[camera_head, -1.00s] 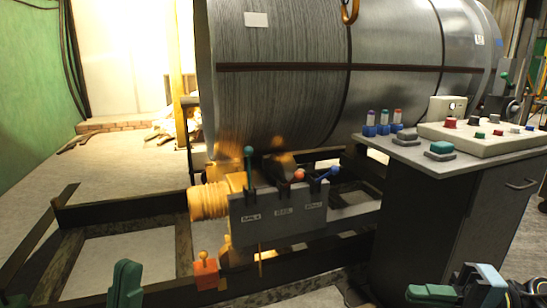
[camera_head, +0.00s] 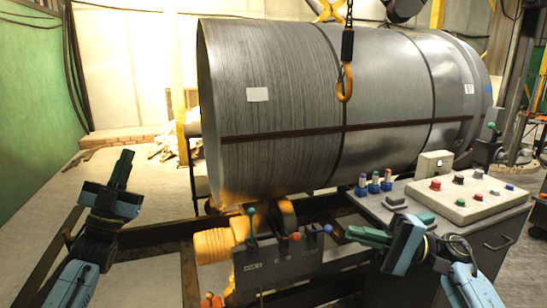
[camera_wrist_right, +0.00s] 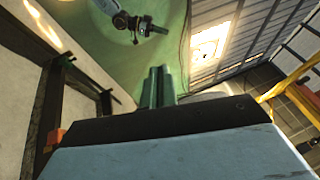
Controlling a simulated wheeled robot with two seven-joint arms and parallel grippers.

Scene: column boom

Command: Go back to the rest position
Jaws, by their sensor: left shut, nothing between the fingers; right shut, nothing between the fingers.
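My left gripper (camera_head: 122,166) is raised at the left of the head view, its green fingers together and empty, pointing up. It is over the floor and the dark frame, apart from both. My right gripper (camera_head: 358,234) is at the lower right of the head view, fingers together and empty, pointing left. In that view it overlaps the front of the console; I cannot tell the gap. In the right wrist view its closed green fingers (camera_wrist_right: 161,86) show above the blue-grey gripper body, with nothing between them. My left arm shows near the top there.
A large banded metal coil (camera_head: 290,105) lies on a dark frame. A yellow hook (camera_head: 344,85) hangs before it. A lever box (camera_head: 285,262) with coloured knobs stands below. The console (camera_head: 455,205) with buttons is close to my right gripper. Floor at left is clear.

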